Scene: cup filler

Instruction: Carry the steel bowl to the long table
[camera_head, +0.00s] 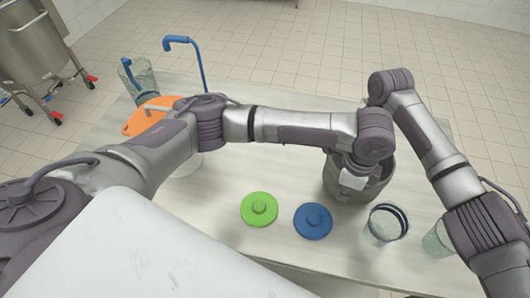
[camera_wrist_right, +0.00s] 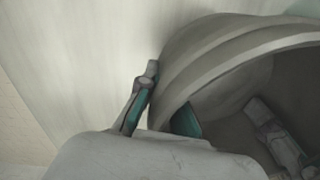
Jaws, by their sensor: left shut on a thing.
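The grey steel bowl (camera_head: 378,186) is at the right half of the pale table (camera_head: 235,178) in the head view, upright and partly covered by my left arm. I cannot tell whether it rests on the table. My left gripper (camera_head: 352,182) is shut on the bowl's near-left wall, its tips mostly hidden. My right wrist is behind the bowl in the head view, its gripper hidden there. In the right wrist view, my right gripper (camera_wrist_right: 165,112) has one finger outside and one inside the bowl's rim (camera_wrist_right: 190,62); its grip is unclear.
An orange lid (camera_head: 140,119), a blue ladle (camera_head: 186,45) and a clear jug (camera_head: 143,75) are back left. A wheeled steel vessel (camera_head: 32,45) stands on the floor.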

